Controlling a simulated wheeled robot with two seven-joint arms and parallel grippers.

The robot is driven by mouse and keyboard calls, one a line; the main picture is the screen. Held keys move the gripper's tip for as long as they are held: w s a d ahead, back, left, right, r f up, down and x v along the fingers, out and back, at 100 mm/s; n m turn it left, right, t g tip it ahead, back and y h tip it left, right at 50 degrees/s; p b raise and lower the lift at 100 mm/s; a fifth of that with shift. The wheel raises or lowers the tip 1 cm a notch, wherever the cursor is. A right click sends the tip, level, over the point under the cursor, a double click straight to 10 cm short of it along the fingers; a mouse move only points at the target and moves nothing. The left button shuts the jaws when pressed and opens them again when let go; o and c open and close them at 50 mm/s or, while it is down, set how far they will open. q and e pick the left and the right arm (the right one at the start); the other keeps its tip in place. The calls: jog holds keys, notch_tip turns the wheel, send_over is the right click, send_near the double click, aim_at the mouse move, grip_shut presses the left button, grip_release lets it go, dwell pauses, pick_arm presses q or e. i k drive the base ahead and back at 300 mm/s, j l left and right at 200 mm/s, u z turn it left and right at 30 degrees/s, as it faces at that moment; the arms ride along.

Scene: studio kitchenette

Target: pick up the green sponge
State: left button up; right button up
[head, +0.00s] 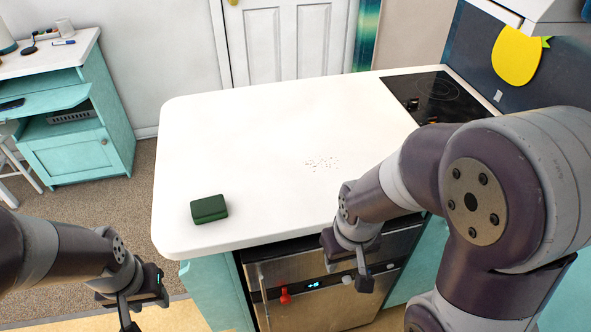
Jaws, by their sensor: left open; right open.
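The green sponge (209,209) is a small dark green block. It lies flat on the white countertop (255,135), near its front left corner. My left gripper (130,322) is at the bottom left, in front of the counter and to the left of the sponge, apart from it. Its fingertips reach the bottom edge of the view; it is open and holds nothing that I can see. My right gripper (358,283) hangs in front of the counter's front edge, before the dishwasher, to the right of the sponge. It is open and empty.
Crumbs (322,163) lie mid-counter. A black cooktop (433,97) is at the back right. Below the counter's edge is a steel dishwasher (330,300) with a red item (285,296) at its front. A turquoise desk (85,150) stands at the left. The counter around the sponge is clear.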

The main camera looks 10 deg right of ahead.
aim_at(213, 208)
jog(key=i+j, duration=0.15)
jog(key=j, duration=0.3)
jog(key=i+j+z, duration=0.15)
jog(key=j, duration=0.25)
jog(key=i+j, duration=0.1)
jog(key=j, duration=0.35)
jog(key=i+j+z, duration=0.15)
jog(key=j, duration=0.25)
jog(key=z, duration=1.95)
